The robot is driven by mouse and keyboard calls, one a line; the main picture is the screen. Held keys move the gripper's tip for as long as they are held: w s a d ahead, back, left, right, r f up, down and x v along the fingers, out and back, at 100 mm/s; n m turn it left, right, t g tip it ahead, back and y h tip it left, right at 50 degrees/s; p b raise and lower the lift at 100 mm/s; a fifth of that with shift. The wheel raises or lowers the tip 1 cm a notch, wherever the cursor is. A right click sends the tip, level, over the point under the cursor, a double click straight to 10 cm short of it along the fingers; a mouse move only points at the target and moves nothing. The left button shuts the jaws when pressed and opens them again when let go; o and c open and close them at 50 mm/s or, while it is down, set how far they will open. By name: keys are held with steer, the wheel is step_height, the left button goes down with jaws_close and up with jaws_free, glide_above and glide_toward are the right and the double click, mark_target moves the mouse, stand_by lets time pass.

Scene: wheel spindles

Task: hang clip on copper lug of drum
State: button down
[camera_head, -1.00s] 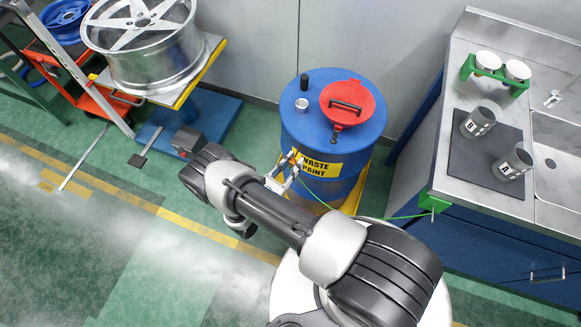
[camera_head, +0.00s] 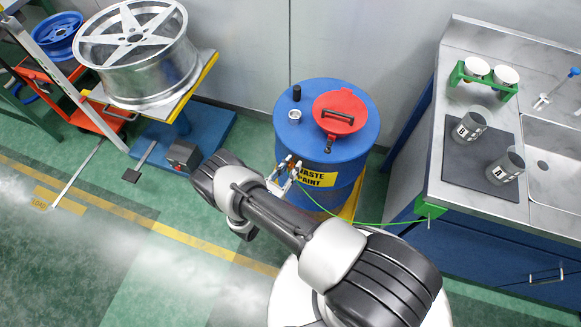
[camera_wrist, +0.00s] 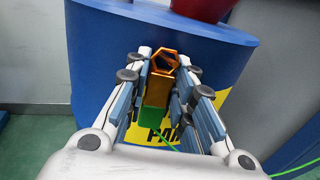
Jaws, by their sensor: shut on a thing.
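My gripper (camera_wrist: 165,92) is shut on the clip, which has a green body (camera_wrist: 156,114) and an orange, angular, open-looking top (camera_wrist: 164,68). The clip points away from the wrist toward the blue drum (camera_wrist: 95,60). A thin green cord (camera_head: 365,222) runs from the clip to the bench side. In the head view my gripper (camera_head: 284,177) is at the drum's near left side, beside the yellow "WASTE PAINT" label (camera_head: 318,178). I cannot make out a copper lug apart from the clip's orange part, nor tell whether the clip touches the drum (camera_head: 345,198).
The drum top carries a red lid (camera_head: 341,103) and a black cap (camera_head: 296,92). A steel bench (camera_head: 440,170) with mugs and a green rack stands right. A wheel (camera_head: 135,50) on a lift stands left. Floor at the lower left is clear.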

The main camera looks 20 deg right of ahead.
stand_by(0.3)
steer(key=c, duration=1.3)
jaws_free()
steer(key=shift+a, duration=0.1)
steer(key=v, duration=1.2)
